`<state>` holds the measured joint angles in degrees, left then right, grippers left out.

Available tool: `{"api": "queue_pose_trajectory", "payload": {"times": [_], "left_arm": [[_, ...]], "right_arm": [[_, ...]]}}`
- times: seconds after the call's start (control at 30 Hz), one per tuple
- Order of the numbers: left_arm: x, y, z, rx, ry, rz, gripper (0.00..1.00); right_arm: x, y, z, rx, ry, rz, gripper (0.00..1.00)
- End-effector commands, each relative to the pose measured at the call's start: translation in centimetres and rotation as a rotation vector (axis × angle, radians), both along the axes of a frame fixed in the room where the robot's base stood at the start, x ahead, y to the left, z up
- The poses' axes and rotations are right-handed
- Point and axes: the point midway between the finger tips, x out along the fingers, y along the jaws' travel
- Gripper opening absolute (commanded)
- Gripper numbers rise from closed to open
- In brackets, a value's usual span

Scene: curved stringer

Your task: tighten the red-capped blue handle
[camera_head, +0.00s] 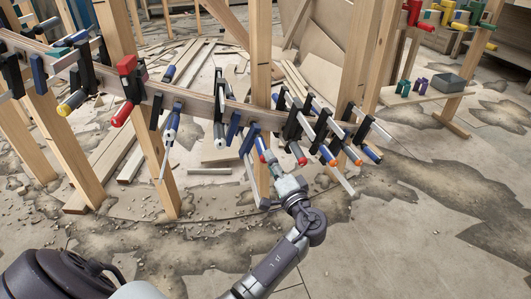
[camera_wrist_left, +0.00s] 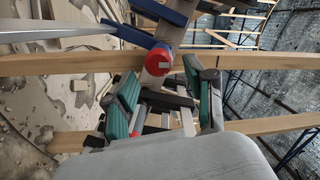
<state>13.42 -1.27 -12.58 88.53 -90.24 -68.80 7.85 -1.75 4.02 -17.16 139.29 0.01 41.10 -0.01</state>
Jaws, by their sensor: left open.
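The red-capped handle (camera_wrist_left: 160,59) shows in the left wrist view, its round red end facing me, just beyond and between the fingertips. In the head view, a blue handle with a red end (camera_head: 263,149) sits on the curved stringer, right at the tip of my left gripper (camera_head: 274,170). My left gripper, which also shows in the left wrist view (camera_wrist_left: 160,84), is open, its two teal-padded fingers spread apart. Contact between the pads and the handle is not visible. The gripper partly covers the handle's surroundings in the head view. My right gripper is not in view.
The curved wooden stringer (camera_head: 193,101) carries several clamps close by. A clamp with a red-ended handle (camera_head: 300,158) and an orange-ended one (camera_head: 332,160) stand just right of the gripper. Wooden posts (camera_head: 142,125) support the stringer. Open floor (camera_head: 400,225) lies at the lower right.

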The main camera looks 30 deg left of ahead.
Motion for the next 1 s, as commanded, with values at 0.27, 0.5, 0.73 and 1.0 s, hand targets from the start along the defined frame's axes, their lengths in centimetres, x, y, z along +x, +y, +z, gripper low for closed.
{"api": "queue_pose_trajectory", "payload": {"times": [0.27, 0.5, 0.73, 1.0], "left_arm": [[-2.7, -4.1, -0.6, -0.002, 0.002, -0.001, 0.55], [-3.3, -5.1, -0.7, 0.001, 0.001, 0.0, 0.55], [-3.3, -5.1, -0.7, 0.001, 0.001, 0.0, 0.55], [-4.2, -6.1, -1.0, -0.002, 0.002, -0.001, 0.55]], "right_arm": [[0.0, 0.0, 0.0, 0.0, 0.0, 0.0, 0.55], [0.0, 0.0, 0.0, 0.0, 0.0, 0.0, 0.55], [0.0, 0.0, 0.0, 0.0, 0.0, 0.0, 0.55], [0.0, 0.1, 0.0, -0.001, -0.001, 0.0, 0.55]]}}
